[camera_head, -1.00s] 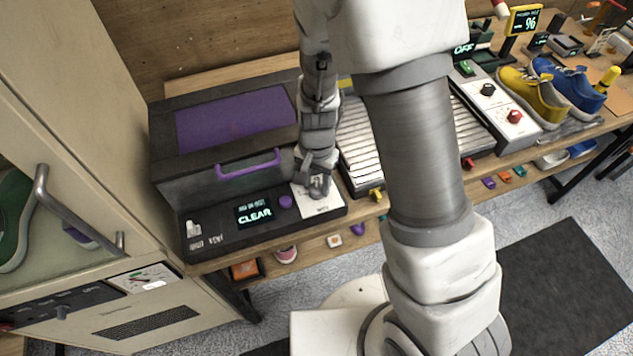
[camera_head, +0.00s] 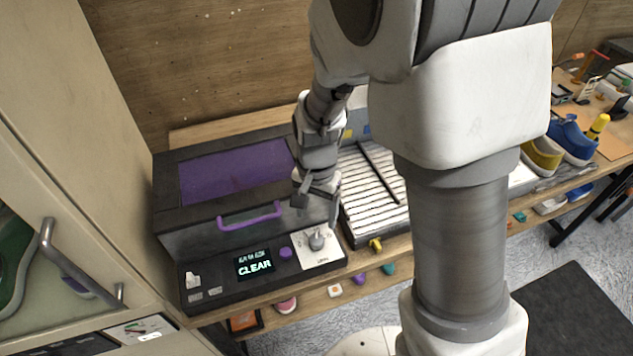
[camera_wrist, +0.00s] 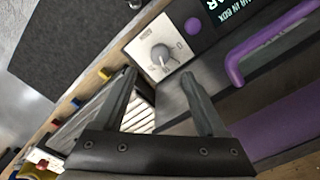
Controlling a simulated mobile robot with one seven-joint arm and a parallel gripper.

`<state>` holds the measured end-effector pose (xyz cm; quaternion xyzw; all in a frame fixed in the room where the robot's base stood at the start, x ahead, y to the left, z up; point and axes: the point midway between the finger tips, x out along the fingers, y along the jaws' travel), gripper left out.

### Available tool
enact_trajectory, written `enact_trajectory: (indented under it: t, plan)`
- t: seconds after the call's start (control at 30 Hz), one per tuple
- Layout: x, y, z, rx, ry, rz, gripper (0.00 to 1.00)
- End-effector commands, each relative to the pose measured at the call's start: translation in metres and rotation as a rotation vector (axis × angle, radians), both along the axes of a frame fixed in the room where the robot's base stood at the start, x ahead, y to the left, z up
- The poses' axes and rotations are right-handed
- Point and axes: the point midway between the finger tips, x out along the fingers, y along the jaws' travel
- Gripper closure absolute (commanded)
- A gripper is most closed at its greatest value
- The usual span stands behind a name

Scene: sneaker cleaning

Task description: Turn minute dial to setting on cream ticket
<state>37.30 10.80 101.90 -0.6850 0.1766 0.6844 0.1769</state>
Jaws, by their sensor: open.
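The minute dial (camera_head: 317,240) is a grey knob on a white plate (camera_head: 325,257) at the right end of the black machine's front panel. The dial also shows in the wrist view (camera_wrist: 161,54), upper middle, with small marks around it too small to read. My gripper (camera_head: 316,208) is open and empty, just behind and above the dial; in the wrist view its two fingers (camera_wrist: 158,78) spread below the dial, apart from it.
The machine has a purple-windowed lid (camera_head: 236,180) with a purple handle (camera_head: 250,215). Its display (camera_head: 254,264) reads CLEAR, with a purple button (camera_head: 286,253) beside it. A slatted rack (camera_head: 372,190) stands close on the right. A cabinet (camera_head: 100,120) stands on the left.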

Motion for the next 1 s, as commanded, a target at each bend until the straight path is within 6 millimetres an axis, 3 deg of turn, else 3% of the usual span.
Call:
enact_trajectory:
  t: [0.03,0.2,0.4,1.0]
  plan:
    - [0.001,0.001,0.016,0.003,-0.006,0.001,0.26]
    - [0.001,0.001,0.052,0.003,-0.005,0.0,0.26]
    - [0.001,0.0,0.08,0.002,-0.003,0.0,0.26]
    - [0.0,0.0,0.088,0.001,0.0,0.0,0.26]
